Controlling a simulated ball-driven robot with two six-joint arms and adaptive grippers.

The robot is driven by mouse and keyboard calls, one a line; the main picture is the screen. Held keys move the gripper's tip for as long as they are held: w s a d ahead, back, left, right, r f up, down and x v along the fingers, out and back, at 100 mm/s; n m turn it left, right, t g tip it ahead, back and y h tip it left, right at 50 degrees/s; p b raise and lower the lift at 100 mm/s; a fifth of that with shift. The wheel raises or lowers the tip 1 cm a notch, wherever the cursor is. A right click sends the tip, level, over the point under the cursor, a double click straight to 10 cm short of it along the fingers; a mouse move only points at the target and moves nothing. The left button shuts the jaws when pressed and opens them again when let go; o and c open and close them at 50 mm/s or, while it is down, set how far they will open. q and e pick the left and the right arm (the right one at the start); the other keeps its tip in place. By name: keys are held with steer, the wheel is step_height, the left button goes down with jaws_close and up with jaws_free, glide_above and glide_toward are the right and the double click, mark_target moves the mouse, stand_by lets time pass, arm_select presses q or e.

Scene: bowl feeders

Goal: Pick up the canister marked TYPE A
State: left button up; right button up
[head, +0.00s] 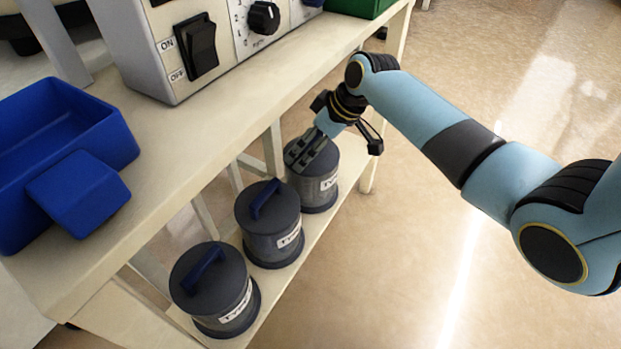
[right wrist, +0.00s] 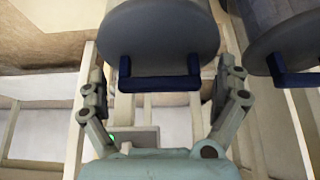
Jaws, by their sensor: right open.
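Three dark grey lidded canisters stand in a row on the lower shelf: a near one (head: 214,290), a middle one (head: 268,222) and a far one (head: 318,188). Each bears a white label starting "Type"; I cannot read the final letters. Blue handles show on the near and middle lids. My right gripper (head: 338,140) is open over the far canister and hides its handle in the head view. In the right wrist view, the open fingers (right wrist: 163,84) stand either side of a canister's blue handle (right wrist: 160,83); I cannot tell whether they touch it. My left gripper is out of view.
The bench top (head: 185,140) overhangs the shelf on the left. It carries a blue bin (head: 50,130) and a grey control box (head: 150,50) with switch and knob. A bench leg (head: 392,60) rises behind the far canister. The floor on the right is clear.

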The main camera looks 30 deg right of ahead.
steer(key=c, duration=1.7)
steer(key=shift+w+r, duration=0.1)
steer(key=shift+r, duration=0.1)
